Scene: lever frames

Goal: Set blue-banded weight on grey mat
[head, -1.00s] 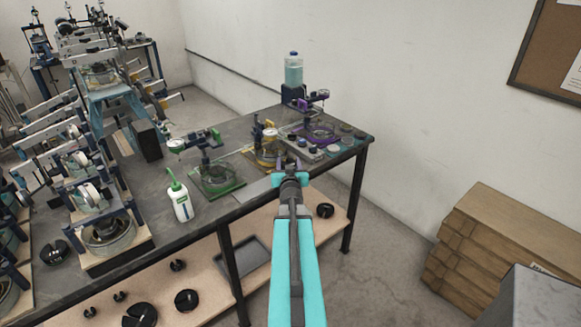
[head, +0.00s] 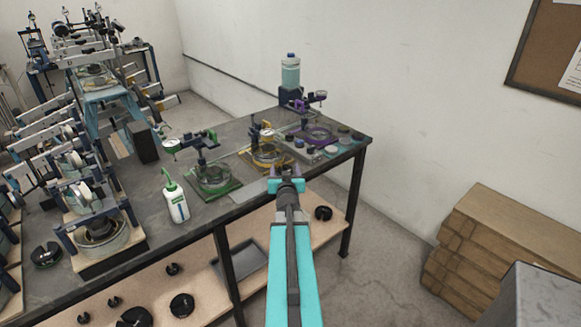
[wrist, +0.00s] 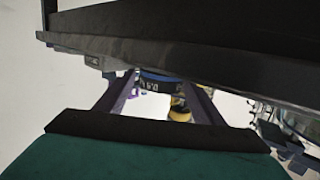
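My gripper (head: 286,184) is near the front edge of the bench in the head view, its fingers apart with nothing between them. In the wrist view the blue-banded weight (wrist: 152,80) is a dark piece with a blue ring and pale marking, seen beyond and between the open fingers. The bench edge hides part of it. In the head view small dark weights stand on a grey block (head: 303,152) just beyond my gripper; I cannot tell which has the blue band. Several small flat discs (head: 331,149) lie at the bench's right end; I cannot tell which is the grey mat.
The dark bench (head: 222,208) carries green, yellow and purple lever frames (head: 318,132) beyond my gripper. A white squeeze bottle (head: 176,201) stands left, a larger bottle (head: 290,72) at the back. Cardboard boxes (head: 490,245) stand right. The floor between them is clear.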

